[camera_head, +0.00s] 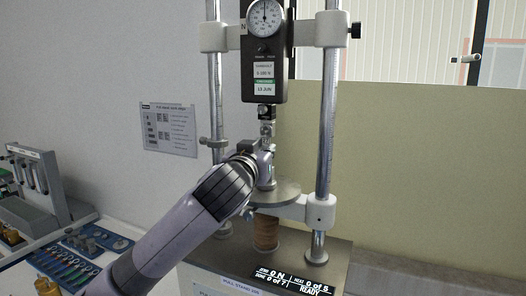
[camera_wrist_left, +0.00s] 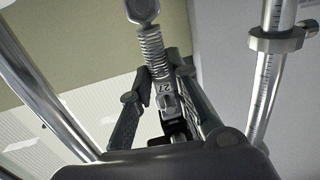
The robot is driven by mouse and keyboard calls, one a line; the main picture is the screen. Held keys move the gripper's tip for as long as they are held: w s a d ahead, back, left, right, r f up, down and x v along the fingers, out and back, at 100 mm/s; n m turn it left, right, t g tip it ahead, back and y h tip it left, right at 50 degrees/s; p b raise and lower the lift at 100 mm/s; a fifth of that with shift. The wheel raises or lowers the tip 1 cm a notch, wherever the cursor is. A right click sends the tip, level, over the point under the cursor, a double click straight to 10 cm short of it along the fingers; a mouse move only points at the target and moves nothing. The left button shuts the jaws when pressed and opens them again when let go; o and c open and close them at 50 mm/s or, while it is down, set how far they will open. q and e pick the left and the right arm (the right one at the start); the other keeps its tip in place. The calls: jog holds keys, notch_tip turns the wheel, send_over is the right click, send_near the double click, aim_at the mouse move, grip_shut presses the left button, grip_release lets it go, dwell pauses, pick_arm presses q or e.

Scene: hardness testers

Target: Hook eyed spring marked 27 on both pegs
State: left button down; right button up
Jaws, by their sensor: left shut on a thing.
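My left gripper (camera_head: 266,150) is in the test stand, between the fitting below the force gauge (camera_head: 264,75) and the round platform (camera_head: 275,192). The left gripper (camera_wrist_left: 158,92) is shut on the tag end of the eyed spring (camera_wrist_left: 153,52), and the tag reads 27. The coil runs from the fingers toward a metal end piece (camera_wrist_left: 142,10) at the top edge of the left wrist view. In the head view the upper fitting (camera_head: 265,112) sits just above the gripper. The gripper largely hides the spring and pegs there, so I cannot tell whether either eye is hooked. My right gripper is not in view.
Two upright columns (camera_head: 325,120) flank the work space. A rack (camera_head: 35,185) and a blue tray (camera_head: 105,238) of small parts lie at the left. A readout (camera_head: 290,280) is on the stand's front edge. Free room lies right of the stand.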

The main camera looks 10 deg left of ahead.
pick_arm(q)
jog(key=c, duration=1.4)
grip_release()
jog(key=shift+c, duration=0.2)
